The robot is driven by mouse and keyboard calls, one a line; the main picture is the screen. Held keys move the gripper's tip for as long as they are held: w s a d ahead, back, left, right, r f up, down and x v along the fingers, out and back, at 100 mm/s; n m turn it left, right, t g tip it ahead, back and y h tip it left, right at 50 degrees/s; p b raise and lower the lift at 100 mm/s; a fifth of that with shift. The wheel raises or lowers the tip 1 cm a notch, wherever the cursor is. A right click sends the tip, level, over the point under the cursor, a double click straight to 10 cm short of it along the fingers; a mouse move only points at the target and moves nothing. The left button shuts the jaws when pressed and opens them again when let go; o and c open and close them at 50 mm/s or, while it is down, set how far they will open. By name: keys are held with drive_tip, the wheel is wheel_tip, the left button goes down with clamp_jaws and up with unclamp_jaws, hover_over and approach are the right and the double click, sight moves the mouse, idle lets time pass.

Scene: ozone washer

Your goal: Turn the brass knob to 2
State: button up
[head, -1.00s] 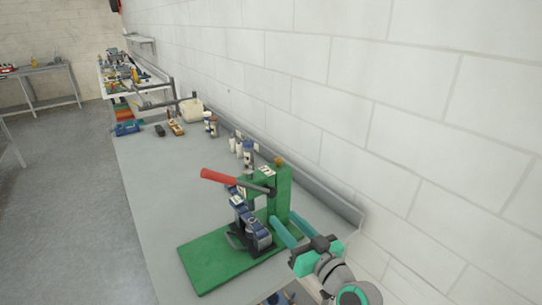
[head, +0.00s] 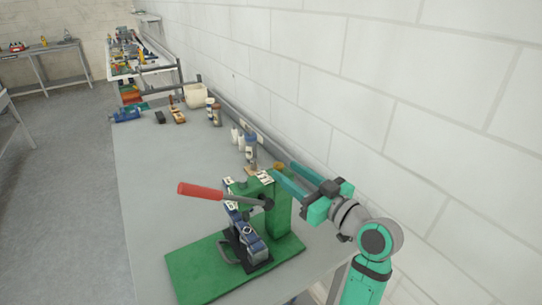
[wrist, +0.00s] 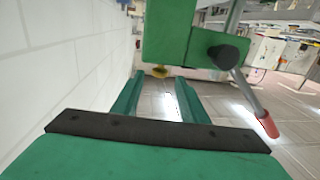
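The brass knob (head: 280,166) is a small yellow piece at the back of the green press (head: 278,215), near the top of its column. In the wrist view the knob (wrist: 160,72) shows just under the green block, in line with the gap between my fingertips. My gripper (head: 281,169) is open, with its two teal fingers (wrist: 160,80) pointing at the knob from behind the press. I cannot tell whether the tips reach around it. White labels (head: 264,177) sit on the press top; their marks are too small to read.
The press has a red-handled lever (head: 200,190) pointing left and a green base (head: 200,270) on the grey bench (head: 165,190). Several bottles (head: 250,148) stand behind it along the wall. A white wall (head: 400,100) runs close on the right of my arm.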

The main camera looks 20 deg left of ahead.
drive_tip(key=x, duration=0.9)
